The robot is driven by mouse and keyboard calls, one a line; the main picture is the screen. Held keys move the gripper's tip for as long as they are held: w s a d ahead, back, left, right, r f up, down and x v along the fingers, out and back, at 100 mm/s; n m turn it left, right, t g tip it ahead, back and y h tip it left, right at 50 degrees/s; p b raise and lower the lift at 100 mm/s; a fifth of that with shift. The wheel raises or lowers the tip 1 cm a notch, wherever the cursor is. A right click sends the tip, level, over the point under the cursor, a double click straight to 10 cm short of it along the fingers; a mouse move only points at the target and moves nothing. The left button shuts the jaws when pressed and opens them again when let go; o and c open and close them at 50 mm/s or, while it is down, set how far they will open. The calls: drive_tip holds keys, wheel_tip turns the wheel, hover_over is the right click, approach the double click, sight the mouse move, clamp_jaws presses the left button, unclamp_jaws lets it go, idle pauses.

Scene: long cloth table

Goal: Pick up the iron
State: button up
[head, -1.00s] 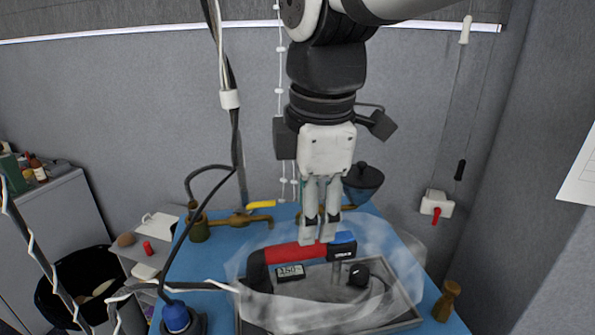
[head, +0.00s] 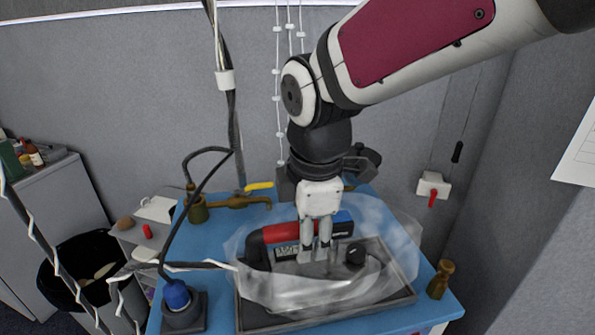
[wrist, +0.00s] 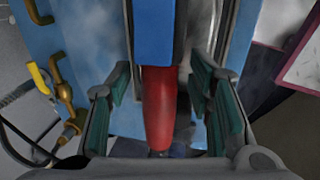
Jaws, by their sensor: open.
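The iron has a red and blue handle (head: 282,232), a small digital display (head: 287,251) and a black knob (head: 355,254). It rests in a grey tray (head: 330,322) on a blue table. My gripper (head: 316,256) points down over the iron, its fingertips in front of the handle in the head view and covering part of it. In the wrist view the red handle (wrist: 158,105) lies between the two spread fingers of my gripper (wrist: 160,112), with a gap on each side. The fingers hold nothing. Contact below the fingertips is hidden.
A pale, cloudy see-through shape (head: 385,225) surrounds the iron. A brass tap (head: 235,202) and a blue-capped fitting (head: 177,295) with cables stand on the left. A small brown wooden piece (head: 440,278) stands at the table's right edge.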

drive_tip(key=shift+c, duration=0.2)
clamp_jaws()
drive_tip(key=shift+w+r, duration=0.1)
